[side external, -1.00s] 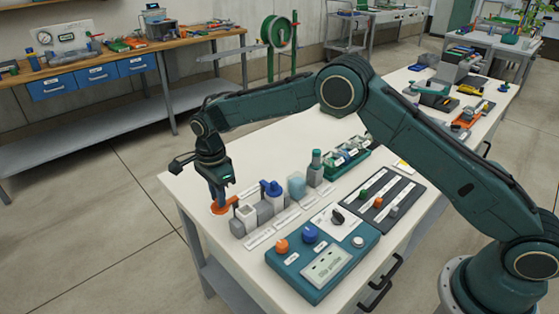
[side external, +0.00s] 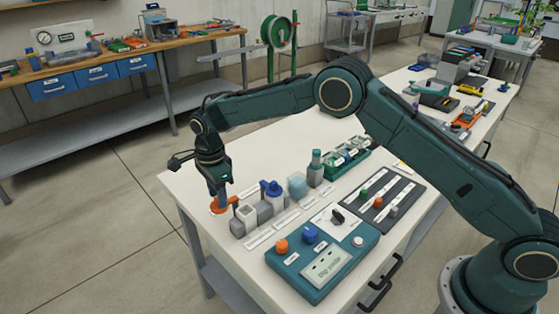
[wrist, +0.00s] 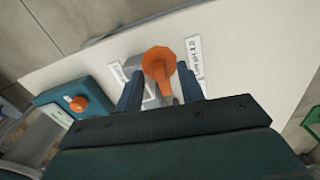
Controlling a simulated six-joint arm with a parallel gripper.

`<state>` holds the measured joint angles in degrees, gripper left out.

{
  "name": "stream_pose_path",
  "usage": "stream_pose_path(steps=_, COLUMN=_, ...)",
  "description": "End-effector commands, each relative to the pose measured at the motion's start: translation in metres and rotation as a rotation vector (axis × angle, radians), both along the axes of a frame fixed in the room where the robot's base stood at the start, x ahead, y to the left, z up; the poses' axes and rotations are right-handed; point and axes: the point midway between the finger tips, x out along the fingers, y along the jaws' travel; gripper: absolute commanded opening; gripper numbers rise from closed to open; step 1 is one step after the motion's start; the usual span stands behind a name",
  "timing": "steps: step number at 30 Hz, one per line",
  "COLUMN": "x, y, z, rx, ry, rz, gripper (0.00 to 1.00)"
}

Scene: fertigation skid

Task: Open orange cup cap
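The orange cup cap (side external: 219,208) is at the far left corner of the white table, beside a small grey block-shaped cup (side external: 237,228). In the wrist view the cap (wrist: 158,63) is a round orange disc with a narrower part running down toward the grey body (wrist: 151,97). My gripper (side external: 220,202) points down right at the cap. In the wrist view my gripper's (wrist: 159,77) two dark blue fingers stand apart, one on each side of the cap, with narrow gaps. Whether the cap is seated on the cup is hard to tell.
Grey holders with a blue-topped piece (side external: 271,188) stand in a row right of the cap. A teal control box (side external: 322,262) with orange and blue knobs sits in front. A white label (wrist: 194,57) lies close to one finger. The table edge is near.

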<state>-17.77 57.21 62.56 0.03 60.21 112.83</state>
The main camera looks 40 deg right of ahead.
Motion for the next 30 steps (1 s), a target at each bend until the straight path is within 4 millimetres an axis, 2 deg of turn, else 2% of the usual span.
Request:
stream_pose_path(steps=8, x=0.0, y=0.001, z=0.005, rx=0.001, ry=-0.001, rz=0.001, gripper=0.38)
stream_pose_path(steps=14, x=0.0, y=0.001, z=0.023, rx=0.001, ry=-0.002, rz=0.001, gripper=0.38)
stream_pose_path(steps=30, x=0.001, y=0.0, z=0.11, rx=0.001, ry=-0.003, rz=0.0, gripper=0.38)
